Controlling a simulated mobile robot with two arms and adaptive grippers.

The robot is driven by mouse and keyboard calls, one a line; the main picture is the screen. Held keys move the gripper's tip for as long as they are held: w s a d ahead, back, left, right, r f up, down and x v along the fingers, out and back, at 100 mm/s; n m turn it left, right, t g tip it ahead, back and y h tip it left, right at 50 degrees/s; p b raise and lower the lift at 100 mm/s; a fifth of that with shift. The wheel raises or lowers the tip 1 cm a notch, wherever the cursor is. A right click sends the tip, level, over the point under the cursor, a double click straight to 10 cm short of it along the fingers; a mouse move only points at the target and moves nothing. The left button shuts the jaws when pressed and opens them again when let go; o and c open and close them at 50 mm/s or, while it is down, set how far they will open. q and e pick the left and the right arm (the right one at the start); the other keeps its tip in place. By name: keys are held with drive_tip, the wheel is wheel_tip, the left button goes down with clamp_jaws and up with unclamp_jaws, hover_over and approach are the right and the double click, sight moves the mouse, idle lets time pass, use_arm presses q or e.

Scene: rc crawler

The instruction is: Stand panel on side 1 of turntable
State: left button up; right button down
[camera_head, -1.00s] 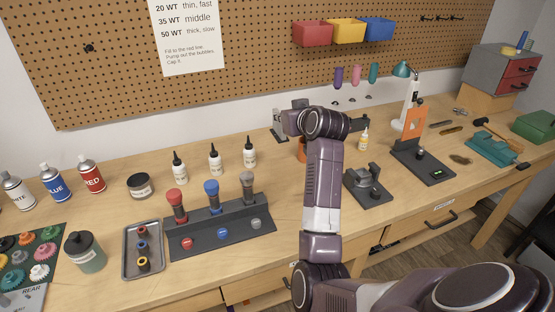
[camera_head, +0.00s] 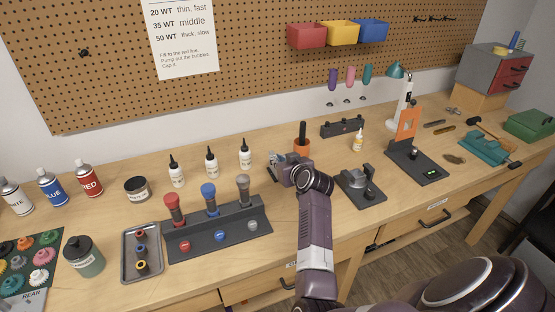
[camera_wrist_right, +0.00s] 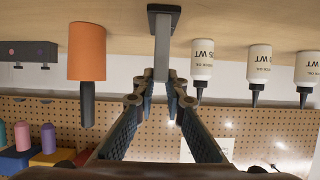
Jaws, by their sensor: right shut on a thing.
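My right gripper (camera_head: 277,164) is shut on the grey panel (camera_head: 272,157), over the bench behind the damper rack. A dark low unit with a raised round part (camera_head: 361,186), possibly the turntable, stands right of my right gripper; no side numbers are readable. My left gripper is out of view.
White bottles (camera_head: 211,161) stand to the left. The black rack (camera_head: 220,232) is in front on the left. An orange upright stand (camera_head: 407,123) is farther right.

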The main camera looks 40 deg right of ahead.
drive_tip(key=shift+f, duration=0.1)
drive_tip(key=c, duration=2)
unclamp_jaws()
